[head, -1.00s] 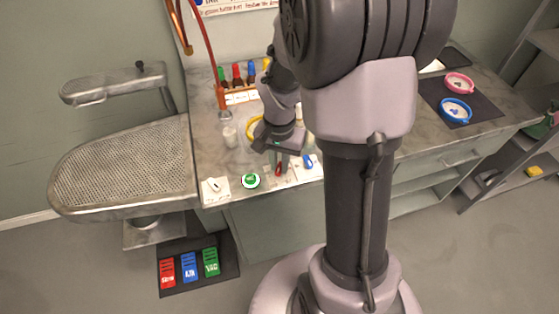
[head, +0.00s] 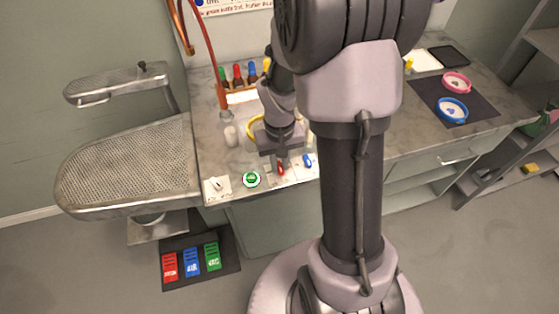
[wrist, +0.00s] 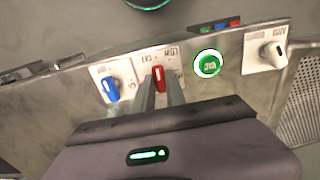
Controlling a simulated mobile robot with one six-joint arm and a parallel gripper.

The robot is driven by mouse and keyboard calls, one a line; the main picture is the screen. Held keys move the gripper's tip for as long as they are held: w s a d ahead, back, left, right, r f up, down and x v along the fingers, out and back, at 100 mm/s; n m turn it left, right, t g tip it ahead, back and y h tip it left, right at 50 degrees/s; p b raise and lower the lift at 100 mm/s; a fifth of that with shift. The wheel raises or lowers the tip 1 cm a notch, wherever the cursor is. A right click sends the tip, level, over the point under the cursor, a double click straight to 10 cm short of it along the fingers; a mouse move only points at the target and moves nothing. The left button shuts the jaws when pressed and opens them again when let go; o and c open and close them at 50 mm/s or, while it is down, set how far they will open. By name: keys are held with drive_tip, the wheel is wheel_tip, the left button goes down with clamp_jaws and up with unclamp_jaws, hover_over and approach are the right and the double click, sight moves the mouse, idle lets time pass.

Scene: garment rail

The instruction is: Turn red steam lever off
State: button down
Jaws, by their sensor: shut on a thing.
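The red steam lever (head: 281,168) is on a white plate near the front edge of the worktop, between a green button (head: 251,180) and a blue lever (head: 308,161). In the wrist view the red lever (wrist: 158,78) shows between my fingertips. My gripper (wrist: 160,92) is shut on the red lever from above. In the head view my gripper (head: 280,160) partly covers the red lever and its plate. The lever's lower part and the plate's lettering are partly hidden or too small to read.
The blue lever (wrist: 112,90) is close to my fingers on one side; the green button (wrist: 208,64) and a white knob (wrist: 273,54) are on the other. A perforated ironing board (head: 125,165) stands at the left. Red, blue and green pedals (head: 191,261) lie on the floor.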

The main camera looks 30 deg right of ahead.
sight(279, 167)
idle(0.4)
drive_tip(key=c, duration=1.4)
unclamp_jaws()
drive_tip(key=shift+o, duration=0.2)
wheel_tip(279, 167, up, 18)
drive_tip(key=p, duration=0.7)
drive_tip(key=shift+f, duration=0.25)
